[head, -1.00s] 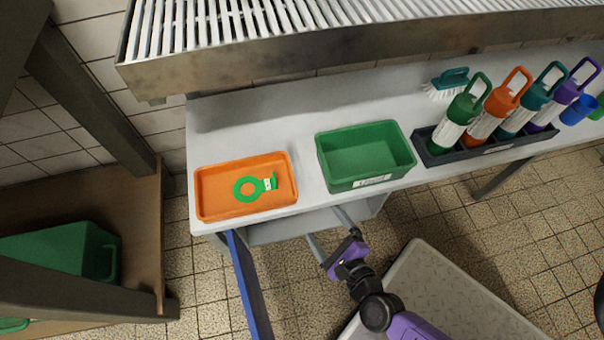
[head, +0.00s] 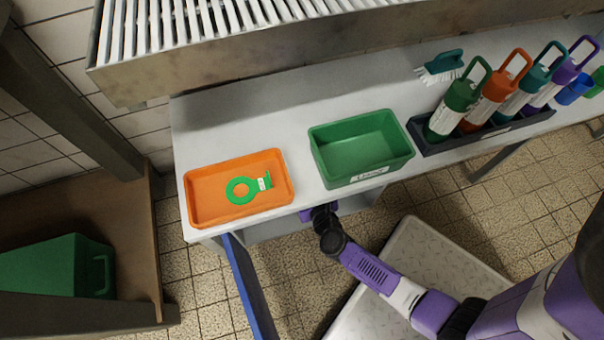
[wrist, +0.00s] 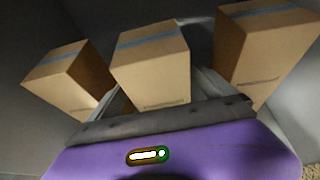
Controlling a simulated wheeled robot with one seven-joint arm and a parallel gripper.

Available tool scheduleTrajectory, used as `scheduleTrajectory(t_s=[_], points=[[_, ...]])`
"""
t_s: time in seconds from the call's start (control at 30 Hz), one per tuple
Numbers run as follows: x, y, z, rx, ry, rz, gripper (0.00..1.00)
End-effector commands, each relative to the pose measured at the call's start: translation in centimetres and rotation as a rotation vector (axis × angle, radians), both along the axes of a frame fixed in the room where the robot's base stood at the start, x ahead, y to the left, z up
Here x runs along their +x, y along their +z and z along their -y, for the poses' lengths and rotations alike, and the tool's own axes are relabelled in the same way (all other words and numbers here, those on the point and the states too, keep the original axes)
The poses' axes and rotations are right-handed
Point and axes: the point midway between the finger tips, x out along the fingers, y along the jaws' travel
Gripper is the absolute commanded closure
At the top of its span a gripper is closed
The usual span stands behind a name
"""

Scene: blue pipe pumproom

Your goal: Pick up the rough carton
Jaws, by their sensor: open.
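Three brown cardboard cartons with blue tape stand in the wrist view: a left carton (wrist: 68,75), a middle carton (wrist: 150,65) and a right carton (wrist: 262,48). I cannot tell which one is the rough carton. My gripper (wrist: 163,100) is open, with its grey fingers spread towards the middle carton. The middle carton appears in front of the palm, overlapping the gap between the fingers; I cannot tell whether they touch. In the head view, my gripper and the cartons are hidden under the worktop, with only my arm showing at its front edge.
The worktop (head: 225,125) carries an orange tray (head: 203,207) with a green ring-shaped item (head: 241,190), a green bin (head: 358,150), a brush (head: 442,66) and a dark rack (head: 484,138) of bottles. A blue post (head: 249,285) stands left of my arm.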

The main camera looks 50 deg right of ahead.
Motion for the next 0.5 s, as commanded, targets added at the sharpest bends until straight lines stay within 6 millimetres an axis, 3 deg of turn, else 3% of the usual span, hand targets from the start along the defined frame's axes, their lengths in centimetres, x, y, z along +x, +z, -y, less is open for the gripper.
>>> scheduleTrajectory(t_s=[0.13, 0.37, 0.5], points=[[1.54, -0.90, 0.87, 0.000, 0.000, 0.000, 0.06], [1.70, -0.85, 0.97, 0.000, 0.000, -0.001, 0.06], [1.69, -0.84, 0.95, 0.000, 0.001, -0.001, 0.32]])
